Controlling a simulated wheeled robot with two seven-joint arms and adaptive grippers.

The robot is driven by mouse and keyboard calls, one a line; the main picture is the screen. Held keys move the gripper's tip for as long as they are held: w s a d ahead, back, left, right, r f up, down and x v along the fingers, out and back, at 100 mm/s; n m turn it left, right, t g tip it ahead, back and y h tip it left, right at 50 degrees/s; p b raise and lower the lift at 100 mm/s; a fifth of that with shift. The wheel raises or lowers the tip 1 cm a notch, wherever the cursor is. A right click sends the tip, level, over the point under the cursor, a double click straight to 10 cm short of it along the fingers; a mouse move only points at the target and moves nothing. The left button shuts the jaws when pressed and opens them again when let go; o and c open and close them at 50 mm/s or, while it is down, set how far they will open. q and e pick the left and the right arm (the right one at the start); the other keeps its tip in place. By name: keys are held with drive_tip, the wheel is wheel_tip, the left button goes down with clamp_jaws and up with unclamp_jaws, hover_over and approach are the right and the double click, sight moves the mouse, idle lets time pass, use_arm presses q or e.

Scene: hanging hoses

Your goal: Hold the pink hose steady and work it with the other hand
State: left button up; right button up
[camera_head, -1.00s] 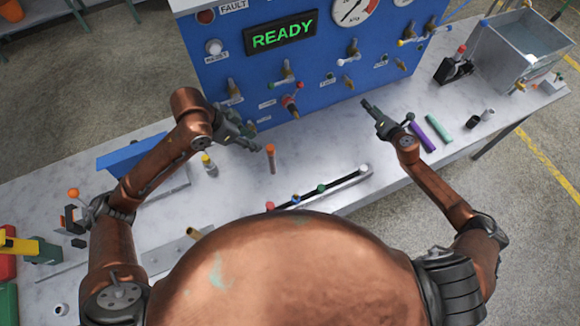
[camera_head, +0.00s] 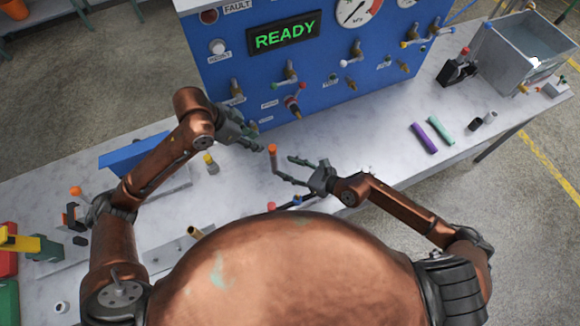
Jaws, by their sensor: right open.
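I cannot make out a clearly pink hose. A slim upright piece with an orange top and a brownish-pink body (camera_head: 273,157) shows in front of the blue panel, between my grippers. My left gripper (camera_head: 256,140) is just left of it, near the panel's lower edge. Its fingers are too small and dark to tell whether they are apart or closed on anything. My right gripper (camera_head: 284,168) is open and points left, with its fingertips close to the right side and lower end of the slim piece. I cannot tell whether they touch it.
A blue panel (camera_head: 225,70) with valves and a READY display (camera_head: 284,36) stands behind. A purple tube (camera_head: 423,138) and a teal tube (camera_head: 441,130) lie on the grey bench at right. A metal bin (camera_head: 500,70) stands at the far right. A dark rail (camera_head: 308,198) lies below my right gripper.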

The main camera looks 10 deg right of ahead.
sight(277, 163)
drive_tip(key=x, duration=0.7)
drive_tip(key=shift+w+a, duration=0.2)
